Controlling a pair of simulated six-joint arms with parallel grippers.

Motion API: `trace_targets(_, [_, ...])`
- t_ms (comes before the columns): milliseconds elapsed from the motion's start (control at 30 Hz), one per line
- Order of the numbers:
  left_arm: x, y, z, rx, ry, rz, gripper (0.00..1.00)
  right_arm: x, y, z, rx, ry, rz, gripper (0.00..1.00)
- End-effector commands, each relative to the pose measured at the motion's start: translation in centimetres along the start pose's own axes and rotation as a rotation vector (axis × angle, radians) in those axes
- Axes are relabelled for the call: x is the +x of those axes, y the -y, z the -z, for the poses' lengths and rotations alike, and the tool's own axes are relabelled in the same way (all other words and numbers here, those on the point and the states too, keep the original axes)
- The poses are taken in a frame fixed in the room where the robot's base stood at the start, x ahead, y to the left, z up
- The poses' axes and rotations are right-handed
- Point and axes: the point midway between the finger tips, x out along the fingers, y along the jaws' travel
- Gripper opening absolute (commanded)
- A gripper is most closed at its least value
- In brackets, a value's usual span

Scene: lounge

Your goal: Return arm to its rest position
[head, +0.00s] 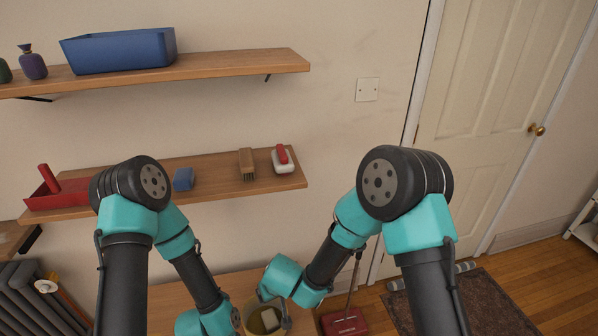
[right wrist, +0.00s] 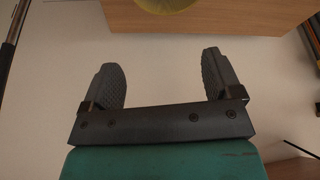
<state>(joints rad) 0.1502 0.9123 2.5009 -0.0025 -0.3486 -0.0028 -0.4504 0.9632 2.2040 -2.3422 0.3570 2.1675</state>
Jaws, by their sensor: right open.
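My right arm (head: 340,230) is bent, with its teal wrist low at the centre of the head view, close to a tan container (head: 254,326) with something pale inside. In the right wrist view my right gripper (right wrist: 165,78) is open, with its two dark ridged fingers wide apart and nothing between them. My left arm (head: 185,250) hangs bent in front of the lower shelf, and its wrist is cut off by the bottom edge. The left gripper's fingers do not show.
The lower shelf (head: 225,188) holds a red tray (head: 62,197), a blue block (head: 183,179), a brush (head: 247,164) and a red-and-white item (head: 283,160). An upper shelf (head: 220,68) carries a blue bin (head: 120,50). A red dustpan (head: 345,322) is on the floor.

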Motion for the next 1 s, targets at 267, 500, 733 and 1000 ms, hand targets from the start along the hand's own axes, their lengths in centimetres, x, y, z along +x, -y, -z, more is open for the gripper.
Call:
trace_targets(267, [0.0, 0.0, 0.0, 0.0, 0.0, 0.0, 0.43, 1.1, -4.3, -3.9, 0.076, 0.164, 0.034, 0.85])
trace_targets(500, [0.0, 0.0, 0.0, 0.0, 0.0, 0.0, 0.43, 1.8, -8.4, -9.1, 0.182, 0.312, 0.131, 0.85])
trace_targets(733, [0.0, 0.0, 0.0, 0.0, 0.0, 0.0, 0.43, 1.9, -11.5, -13.7, 0.303, 0.374, 0.242, 0.85])
trace_targets(1000, [0.0, 0.0, 0.0, 0.0, 0.0, 0.0, 0.43, 1.5, -14.6, -18.8, 0.46, 0.356, 0.335, 0.85])
